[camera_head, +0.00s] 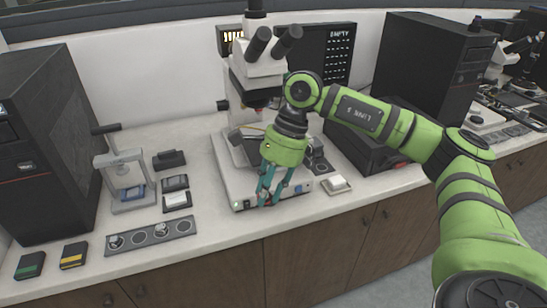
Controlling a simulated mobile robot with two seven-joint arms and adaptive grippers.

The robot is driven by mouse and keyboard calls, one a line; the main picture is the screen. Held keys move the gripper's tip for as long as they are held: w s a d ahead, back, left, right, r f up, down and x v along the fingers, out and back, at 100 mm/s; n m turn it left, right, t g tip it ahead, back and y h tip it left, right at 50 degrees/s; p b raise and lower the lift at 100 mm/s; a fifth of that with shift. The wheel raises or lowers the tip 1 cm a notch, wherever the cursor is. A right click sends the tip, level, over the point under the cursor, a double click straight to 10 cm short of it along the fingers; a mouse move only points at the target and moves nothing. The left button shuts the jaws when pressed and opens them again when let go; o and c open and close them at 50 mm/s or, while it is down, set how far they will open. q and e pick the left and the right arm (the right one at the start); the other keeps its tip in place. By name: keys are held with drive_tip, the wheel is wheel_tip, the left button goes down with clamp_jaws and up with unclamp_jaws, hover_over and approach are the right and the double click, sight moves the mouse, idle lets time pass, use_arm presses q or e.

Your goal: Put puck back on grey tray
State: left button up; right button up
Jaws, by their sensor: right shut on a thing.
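The grey tray (150,236) lies near the front of the bench at the left, a long strip with several round places. Small metal pucks stand on it, one near its left end (116,241) and one right of its middle (161,229). Other round places look empty. My right gripper (267,202) points down in front of the microscope, over the front of its white base, right of the tray. Its fingers are shut on the puck, which is too small and covered to make out clearly. My left gripper is not in view.
The microscope (258,70) stands behind my right gripper. The mounting press (122,172) stands behind the tray, with small dark boxes (174,183) beside it. Green and yellow-marked boxes (74,255) lie left of the tray. A small white block (336,185) lies right of the gripper.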

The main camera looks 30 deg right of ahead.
drive_tip(key=d+r+m+t+h, duration=0.2)
drive_tip(key=d+r+m, duration=0.3)
drive_tip(key=m, duration=0.5)
drive_tip(key=w+d+r+m+t+h, duration=0.1)
drive_tip(key=d+r+m, duration=0.4)
drive_tip(key=d+m, duration=0.5)
drive_tip(key=shift+w+m+t+h, duration=0.15)
drive_tip(key=shift+m+t+h, duration=0.15)
drive_tip(key=shift+t+h, duration=0.7)
drive_tip(key=shift+a, duration=0.1)
drive_tip(key=w+a+f+p, duration=0.1)
drive_tip(key=w+f, duration=0.1)
drive_tip(key=w, duration=0.1)
drive_tip(key=w+a+f+p, duration=0.2)
drive_tip(key=w, duration=0.2)
drive_tip(key=w+a+f+p, duration=0.2)
drive_tip(key=w, duration=0.1)
drive_tip(key=shift+w+f, duration=0.15)
drive_tip(key=shift+f, duration=0.25)
drive_tip(key=shift+w+a+f+p, duration=0.1)
drive_tip(key=shift+f+p, duration=0.15)
drive_tip(key=shift+p, duration=0.05)
wheel_tip(320, 180, down, 3)
drive_tip(key=shift+p, duration=0.9)
drive_tip(key=shift+f, duration=0.2)
